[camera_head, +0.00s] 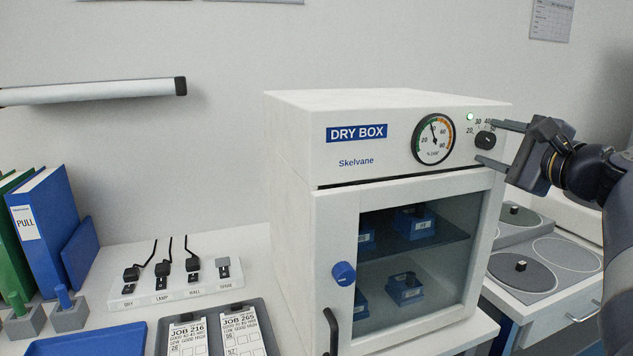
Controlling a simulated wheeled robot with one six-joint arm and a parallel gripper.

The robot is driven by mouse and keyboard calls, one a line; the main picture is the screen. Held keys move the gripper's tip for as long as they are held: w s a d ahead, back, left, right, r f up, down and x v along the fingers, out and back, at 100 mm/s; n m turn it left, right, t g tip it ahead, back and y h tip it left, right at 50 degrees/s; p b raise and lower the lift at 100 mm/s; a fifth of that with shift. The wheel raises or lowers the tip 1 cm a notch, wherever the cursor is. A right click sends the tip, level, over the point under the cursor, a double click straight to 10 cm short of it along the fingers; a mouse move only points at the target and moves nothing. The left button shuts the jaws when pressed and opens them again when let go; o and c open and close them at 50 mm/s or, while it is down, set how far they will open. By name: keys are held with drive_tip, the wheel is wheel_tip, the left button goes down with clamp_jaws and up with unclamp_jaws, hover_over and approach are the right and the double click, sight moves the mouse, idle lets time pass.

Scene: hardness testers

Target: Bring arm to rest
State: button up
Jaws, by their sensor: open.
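My gripper (487,142) is at the right, in front of the upper right of the dry box (290,180). Its two fingers are spread apart, one above and one below the black dial knob (485,141). Nothing is held between them. I cannot tell whether the fingers touch the knob or the panel. My arm (590,170) reaches in from the right edge. The dry box door is shut, and blue blocks (415,223) show on its shelves through the glass. A green light (470,117) is lit near the knob.
Clipboards (263,318), a switch strip (175,281), a blue tray (95,342) and binders (48,232) stand left of the box. Round plates (567,254) lie on the counter at the right. The door handle (331,332) sticks out at the front.

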drive_tip(key=m+p, duration=0.2)
drive_tip(key=m, duration=0.1)
drive_tip(key=m+p, duration=0.2)
drive_tip(key=shift+r, duration=0.25)
drive_tip(key=m+p, duration=0.5)
drive_tip(key=shift+f+m+p, duration=0.25)
drive_tip(key=shift+m+p, duration=0.5)
drive_tip(key=shift+m, duration=0.55)
